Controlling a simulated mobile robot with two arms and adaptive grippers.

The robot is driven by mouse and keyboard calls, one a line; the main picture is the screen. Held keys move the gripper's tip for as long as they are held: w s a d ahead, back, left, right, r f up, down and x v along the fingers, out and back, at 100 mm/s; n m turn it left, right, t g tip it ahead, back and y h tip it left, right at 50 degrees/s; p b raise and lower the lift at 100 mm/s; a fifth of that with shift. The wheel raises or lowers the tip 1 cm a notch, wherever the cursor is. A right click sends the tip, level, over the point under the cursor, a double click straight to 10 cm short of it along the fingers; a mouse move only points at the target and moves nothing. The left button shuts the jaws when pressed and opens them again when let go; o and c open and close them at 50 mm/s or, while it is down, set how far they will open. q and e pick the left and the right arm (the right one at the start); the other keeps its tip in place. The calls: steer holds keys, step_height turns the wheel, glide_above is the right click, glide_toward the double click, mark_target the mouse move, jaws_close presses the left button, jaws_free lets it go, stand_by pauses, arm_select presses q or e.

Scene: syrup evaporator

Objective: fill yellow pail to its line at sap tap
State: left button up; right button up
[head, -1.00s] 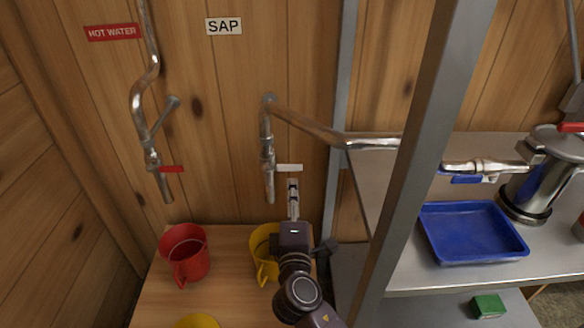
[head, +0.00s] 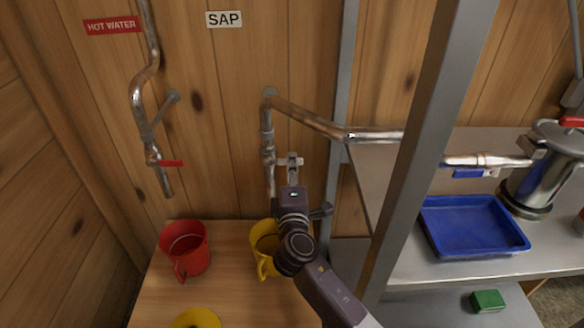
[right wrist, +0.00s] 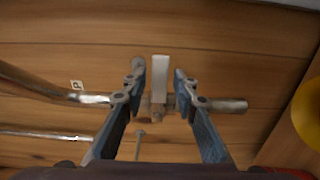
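The sap tap (head: 268,165) hangs from a metal pipe on the wood wall, below the SAP sign (head: 224,19). Its white lever (right wrist: 160,72) stands between my right gripper's fingers in the right wrist view. My right gripper (head: 291,163) is open around the lever, with a visible gap on each side (right wrist: 159,75). The yellow pail (head: 262,242) stands on the wooden counter below the tap, partly hidden behind my right arm. Its inside, line and any sap level cannot be made out. My left gripper is not in view.
A red pail (head: 190,255) stands left of the yellow one, below the hot water tap (head: 158,170). Another yellow thing (head: 195,319) sits at the front. A grey post (head: 428,150) stands right of my arm, before a shelf with a blue tray (head: 472,228).

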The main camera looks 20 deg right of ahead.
jaws_close()
steer(key=shift+w+a+r+n+p, duration=0.1)
steer(key=shift+a+r+n+p, duration=0.3)
steer(key=shift+r+n+p, duration=0.95)
steer(key=shift+w+a+r+n+p, duration=0.15)
steer(key=shift+a+r+n+p, duration=0.25)
steer(key=shift+n+p, duration=1.9)
steer(key=shift+w+a+r+n+p, duration=0.1)
steer(key=shift+a+r+n+p, duration=0.55)
steer(key=shift+n+p, duration=1.15)
steer(key=shift+d+r, duration=0.15)
